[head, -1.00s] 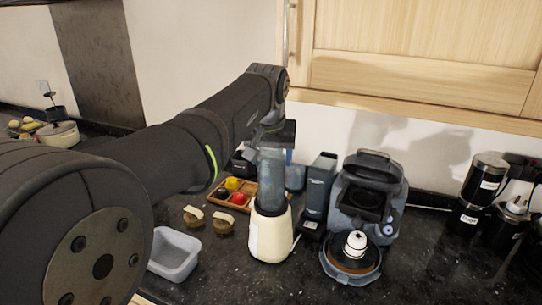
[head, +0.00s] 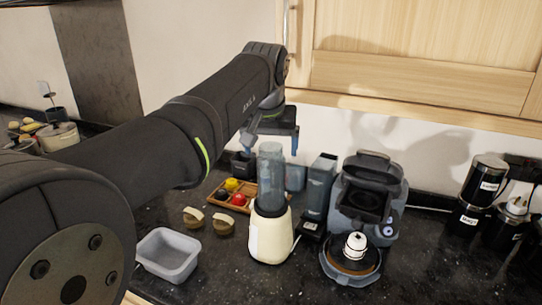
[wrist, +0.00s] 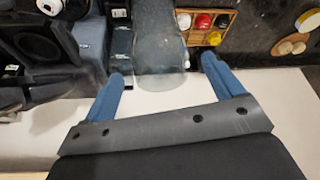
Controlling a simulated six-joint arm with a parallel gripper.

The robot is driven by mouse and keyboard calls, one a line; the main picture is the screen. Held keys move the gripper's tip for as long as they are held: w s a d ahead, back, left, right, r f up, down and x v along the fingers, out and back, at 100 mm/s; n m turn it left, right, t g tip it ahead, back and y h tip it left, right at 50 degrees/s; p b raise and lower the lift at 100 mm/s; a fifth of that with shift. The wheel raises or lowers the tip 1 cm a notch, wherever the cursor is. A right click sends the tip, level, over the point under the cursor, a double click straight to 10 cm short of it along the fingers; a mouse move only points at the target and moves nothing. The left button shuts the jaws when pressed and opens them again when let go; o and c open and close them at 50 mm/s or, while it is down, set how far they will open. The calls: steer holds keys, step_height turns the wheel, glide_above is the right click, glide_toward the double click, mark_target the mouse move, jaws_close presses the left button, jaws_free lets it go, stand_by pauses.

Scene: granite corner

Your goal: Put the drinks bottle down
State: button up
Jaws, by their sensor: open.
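The drinks bottle (head: 271,180), a translucent grey cylinder, stands upright on the cream blender-like base (head: 270,238) on the dark counter. My gripper (head: 269,146) is above and behind the bottle's top, with its two blue fingers apart. In the wrist view the bottle (wrist: 160,50) shows beyond and between the spread fingertips of my gripper (wrist: 161,70), with a gap on both sides. The gripper is open and holds nothing.
A dark coffee machine (head: 367,205) and a narrow dark container (head: 319,185) stand to the right. A wooden cupboard (head: 420,75) hangs above.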

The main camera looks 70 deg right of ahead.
steer(key=v, duration=0.7)
steer(key=shift+r, duration=0.3)
steer(key=shift+a, duration=0.15)
steer(key=x, duration=1.2)
steer(key=shift+r, duration=1.85)
steer(key=o, duration=0.3)
